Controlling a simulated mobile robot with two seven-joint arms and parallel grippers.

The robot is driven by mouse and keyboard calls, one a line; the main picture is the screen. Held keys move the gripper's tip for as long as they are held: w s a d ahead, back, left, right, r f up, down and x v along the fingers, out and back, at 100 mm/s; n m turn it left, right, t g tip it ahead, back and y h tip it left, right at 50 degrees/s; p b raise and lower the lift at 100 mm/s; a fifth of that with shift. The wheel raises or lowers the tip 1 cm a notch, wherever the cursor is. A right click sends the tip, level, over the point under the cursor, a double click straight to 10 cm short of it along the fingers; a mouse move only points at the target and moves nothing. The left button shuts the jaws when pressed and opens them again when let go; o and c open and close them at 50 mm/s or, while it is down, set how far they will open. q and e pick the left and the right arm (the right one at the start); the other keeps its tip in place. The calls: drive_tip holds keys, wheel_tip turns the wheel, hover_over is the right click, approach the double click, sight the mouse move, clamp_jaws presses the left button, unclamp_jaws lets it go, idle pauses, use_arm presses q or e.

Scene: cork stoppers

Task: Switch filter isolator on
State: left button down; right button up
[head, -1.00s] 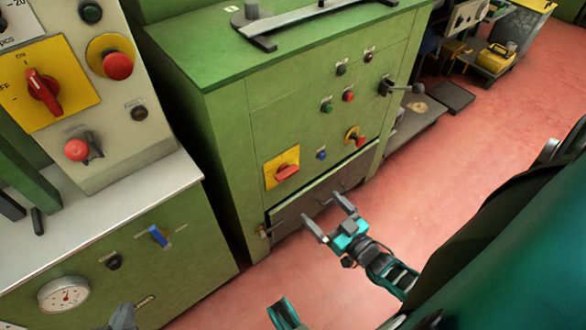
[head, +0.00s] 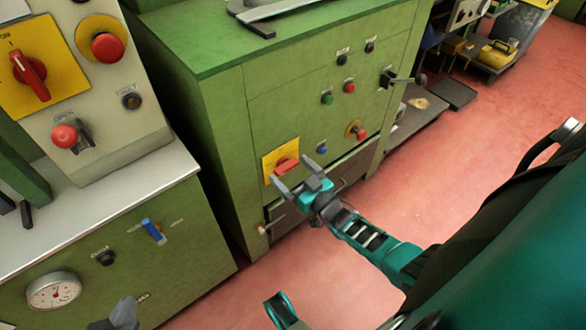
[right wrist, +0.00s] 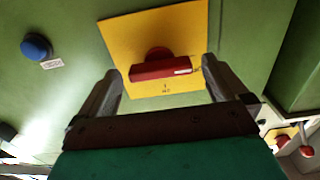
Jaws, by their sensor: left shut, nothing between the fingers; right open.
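A red rotary handle (head: 286,165) sits on a yellow plate (head: 268,166) on the front of the green cabinet. In the right wrist view the red handle (right wrist: 161,68) lies crosswise on its yellow plate (right wrist: 130,35), with small print beneath it. My right gripper (head: 295,172) is open in front of this switch. In the right wrist view its fingers (right wrist: 159,78) stand either side of the handle, with gaps; contact is not visible. My left gripper (head: 124,312) is shut and empty at the bottom left, partly cut off by the frame.
A larger red rotary switch (head: 30,74) on a yellow plate and red mushroom buttons (head: 107,46) are on the left console. A blue button (head: 322,150) and a red knob on yellow (head: 358,132) sit right of the cabinet switch. Red floor (head: 480,150) is open at right.

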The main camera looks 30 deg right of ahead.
drive_tip(key=shift+c, duration=0.4)
drive_tip(key=c, duration=0.9)
use_arm(q)
drive_tip(key=shift+a+f, duration=0.1)
drive_tip(key=shift+f, duration=0.05)
use_arm(e)
drive_tip(key=shift+c, duration=0.2)
